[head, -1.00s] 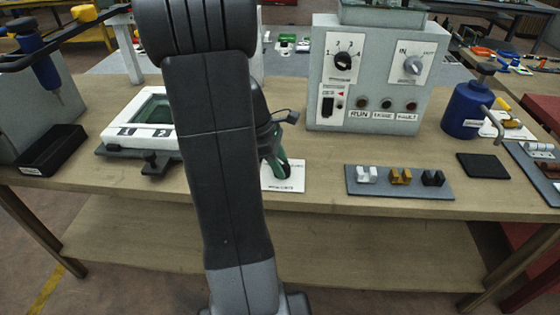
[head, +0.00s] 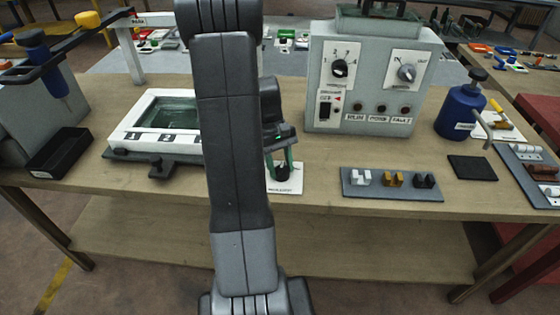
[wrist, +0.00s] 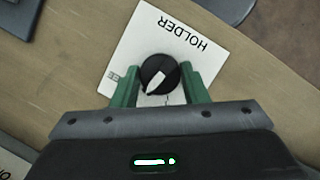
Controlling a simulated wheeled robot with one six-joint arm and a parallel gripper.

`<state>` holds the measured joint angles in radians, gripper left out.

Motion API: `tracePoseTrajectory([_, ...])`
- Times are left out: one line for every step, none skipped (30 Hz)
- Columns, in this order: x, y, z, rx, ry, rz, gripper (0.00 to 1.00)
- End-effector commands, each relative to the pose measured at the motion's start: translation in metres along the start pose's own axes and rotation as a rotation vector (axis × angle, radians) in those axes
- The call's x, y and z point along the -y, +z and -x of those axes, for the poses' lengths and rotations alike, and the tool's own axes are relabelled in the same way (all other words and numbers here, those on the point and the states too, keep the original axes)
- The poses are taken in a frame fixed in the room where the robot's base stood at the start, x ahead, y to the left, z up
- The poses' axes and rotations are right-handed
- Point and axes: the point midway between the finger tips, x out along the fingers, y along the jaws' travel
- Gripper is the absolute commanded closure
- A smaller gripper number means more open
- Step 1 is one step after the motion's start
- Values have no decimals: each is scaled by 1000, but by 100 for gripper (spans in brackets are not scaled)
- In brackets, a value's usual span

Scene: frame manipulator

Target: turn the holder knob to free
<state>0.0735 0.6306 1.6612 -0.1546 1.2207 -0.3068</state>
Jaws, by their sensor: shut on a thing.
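The holder knob (wrist: 158,70) is round and black with a white pointer bar. It sits on a white plate (wrist: 136,42) printed HOLDER. In the wrist view the pointer slants from upper right to lower left. My gripper (wrist: 160,84) has its two green fingers on either side of the knob, shut on it. In the head view the knob (head: 283,173) shows dark between the fingers, low over the white plate (head: 290,188) on the bench. My arm hides part of the area to the left. The plate's smaller markings are partly covered by the fingers and cannot be read.
A frame fixture (head: 125,153) with a white numbered border stands left of my arm. A grey control box (head: 318,80) stands behind to the right. A tray with small blocks (head: 410,193) and a blue bottle (head: 455,115) are further right. Bare bench lies between them.

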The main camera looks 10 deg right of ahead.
Motion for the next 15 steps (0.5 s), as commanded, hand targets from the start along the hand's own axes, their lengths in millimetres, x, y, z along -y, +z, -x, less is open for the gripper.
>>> tracePoseTrajectory([-1, 1, 2, 0, -19, -43, 83])
tracePoseTrajectory([-1, 1, 2, 0, -29, -69, 83])
tracePoseTrajectory([-1, 1, 2, 0, -43, -105, 83])
tracePoseTrajectory([-2, 1, 2, 0, -55, -130, 83])
tracePoseTrajectory([-2, 1, 2, 0, -66, -157, 83])
tracePoseTrajectory([-2, 1, 2, 0, -79, -190, 83])
tracePoseTrajectory([-2, 1, 2, 0, -90, -214, 83])
tracePoseTrajectory([-2, 1, 1, 0, -100, -239, 83])
tracePoseTrajectory([-2, 1, 1, 0, -112, -270, 83])
tracePoseTrajectory([-2, 1, 1, 0, -122, -292, 83])
tracePoseTrajectory([-3, 1, 1, 0, -131, -315, 83])
tracePoseTrajectory([-3, 1, 1, 0, -142, -342, 83])
tracePoseTrajectory([-3, 1, 1, -1, -150, -362, 83])
tracePoseTrajectory([-3, 1, 1, -1, -158, -381, 83])
tracePoseTrajectory([-3, 1, 1, -1, -168, -406, 83])
